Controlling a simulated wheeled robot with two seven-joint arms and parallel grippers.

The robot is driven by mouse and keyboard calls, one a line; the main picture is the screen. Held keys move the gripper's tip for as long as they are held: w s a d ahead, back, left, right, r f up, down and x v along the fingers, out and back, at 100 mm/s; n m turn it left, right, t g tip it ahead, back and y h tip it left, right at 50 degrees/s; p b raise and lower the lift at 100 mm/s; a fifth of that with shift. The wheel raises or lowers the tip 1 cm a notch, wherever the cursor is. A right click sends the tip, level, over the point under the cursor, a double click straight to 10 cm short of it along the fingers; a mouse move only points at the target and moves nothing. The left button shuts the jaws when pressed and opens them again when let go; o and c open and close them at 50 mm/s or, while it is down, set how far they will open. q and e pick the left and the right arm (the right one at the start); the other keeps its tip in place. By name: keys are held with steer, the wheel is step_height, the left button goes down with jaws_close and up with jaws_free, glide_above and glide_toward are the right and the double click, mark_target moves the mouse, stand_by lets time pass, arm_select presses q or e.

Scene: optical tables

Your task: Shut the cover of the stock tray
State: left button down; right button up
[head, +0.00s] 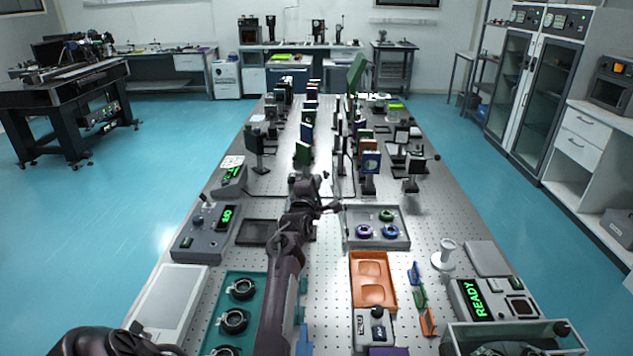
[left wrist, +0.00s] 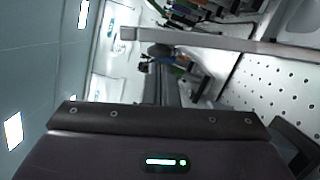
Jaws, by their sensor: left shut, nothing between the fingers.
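A shallow grey tray (head: 403,240) with green, purple and blue rings in it stands right of my left forearm in the head view; I take it for the stock tray. Thin dark lines rise behind it, perhaps the edge of a clear raised cover; I cannot tell its exact angle. My left gripper (head: 334,208) is shut and empty at the tray's back left corner. I cannot tell whether it touches anything. In the left wrist view my gripper body fills the bottom, and a grey bar (left wrist: 215,43) crosses above it. My right gripper is not in view.
Upright optics mounts, including a blue one (head: 370,162), stand behind the tray. An orange tray (head: 373,282) lies in front of it. A white holder (head: 447,254) and a READY instrument (head: 490,300) stand to the right. A teal tray (head: 262,283) lies left of my forearm.

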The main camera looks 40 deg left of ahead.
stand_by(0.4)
arm_select(q)
steer(key=w+d+m, duration=0.1)
steer(key=w+d+r+m+p, duration=0.1)
steer(key=d, duration=0.1)
steer(key=w+d+r+m+g+p, duration=0.1)
steer(key=w+d+m, duration=0.1)
steer(key=shift+w+r, duration=0.1)
steer(key=shift+r, duration=0.1)
steer(key=w+d+f+m+g+b, duration=0.1)
steer(key=w+d+f+m+b, duration=0.1)
steer(key=w+d+m+b, duration=0.1)
steer(key=w+d+f+m+g+b, duration=0.1)
steer(key=w+d+f+m+b, duration=0.2)
steer(key=w+d+m, duration=0.1)
steer(key=w+d+f+m+g+b, duration=0.1)
steer(key=w+d+f+m+b, duration=0.2)
steer(key=d+m, duration=0.1)
steer(key=shift+w+d, duration=0.2)
steer(key=shift+d, duration=0.25)
steer(key=shift+w+d, duration=0.2)
steer(key=shift+d, duration=0.25)
steer(key=shift+w+d+f+m+y+b, duration=0.15)
steer(key=shift+d+f+m+y+b, duration=0.15)
steer(key=shift+b, duration=0.2)
steer(key=shift+w+d+f+m+y+b, duration=0.1)
steer(key=shift+w+f+m+b, duration=0.1)
steer(key=shift+f+b, duration=0.25)
steer(key=shift+r, duration=0.1)
